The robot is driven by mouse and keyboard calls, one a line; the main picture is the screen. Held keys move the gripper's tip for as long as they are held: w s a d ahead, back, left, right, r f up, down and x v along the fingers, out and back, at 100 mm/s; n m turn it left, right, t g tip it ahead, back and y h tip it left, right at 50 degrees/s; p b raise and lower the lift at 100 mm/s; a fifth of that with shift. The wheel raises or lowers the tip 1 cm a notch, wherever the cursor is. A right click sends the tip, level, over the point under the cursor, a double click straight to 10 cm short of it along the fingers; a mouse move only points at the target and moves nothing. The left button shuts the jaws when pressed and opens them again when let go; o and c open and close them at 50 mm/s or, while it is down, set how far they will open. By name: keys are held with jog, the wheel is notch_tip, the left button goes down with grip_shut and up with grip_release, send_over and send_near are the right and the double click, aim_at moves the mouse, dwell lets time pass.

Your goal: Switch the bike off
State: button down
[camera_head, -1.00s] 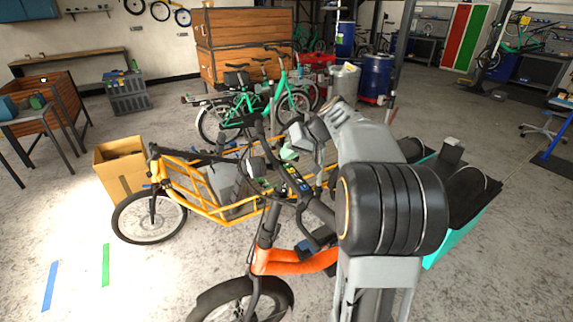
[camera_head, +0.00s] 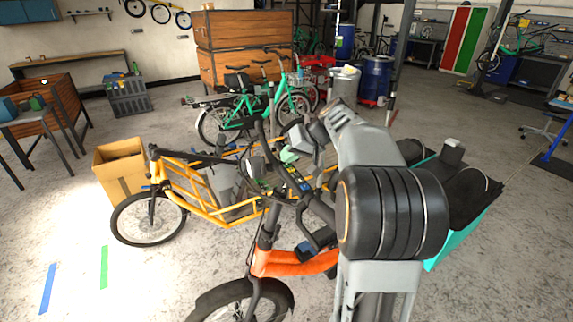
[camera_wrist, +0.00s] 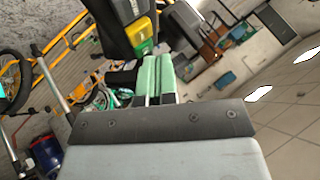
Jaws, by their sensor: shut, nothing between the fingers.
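The orange bike (camera_head: 290,262) stands in front of me, its front wheel toward the bottom. Its dark handlebar carries a slim black control unit (camera_head: 297,182) with small coloured buttons. In the wrist view a black unit with yellow and green parts (camera_wrist: 143,36) is close by, just above and left of the fingertips. My gripper (camera_head: 288,155) has mint-green fingers, shut and empty, just beyond the handlebar. In the wrist view the gripper (camera_wrist: 180,76) shows its fingers together. I cannot tell whether they touch the unit. My arm hides part of the bike's rear.
A yellow cargo bike (camera_head: 205,200) stands close behind and left, with a cardboard box (camera_head: 120,170) beside it. Green bikes (camera_head: 240,115) stand farther back. A teal cargo box (camera_head: 455,240) is at right.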

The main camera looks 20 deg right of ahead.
jog(key=shift+r, duration=0.1)
jog(key=shift+r+p, duration=0.4)
jog(key=shift+r, duration=0.1)
dwell(0.3)
jog(key=r+p, duration=0.2)
jog(key=r, duration=0.1)
jog(key=r+p, duration=0.2)
jog(key=r, duration=0.1)
jog(key=shift+w, duration=0.2)
dwell(0.5)
jog(key=s+a+f+h, duration=0.2)
jog(key=s+a+f, duration=0.1)
jog(key=s, duration=0.4)
jog(key=s+a+f+g+h, duration=0.1)
jog(key=s+a+f, duration=0.3)
jog(key=s, duration=0.4)
jog(key=s+a+f+g+h, duration=0.1)
jog(key=s+a+f+h, duration=0.2)
jog(key=s, duration=0.4)
jog(key=shift+s+a+f+n, duration=0.2)
jog(key=shift+a+f+n, duration=0.2)
jog(key=shift+a+f, duration=0.4)
jog(key=shift+d+f, duration=0.15)
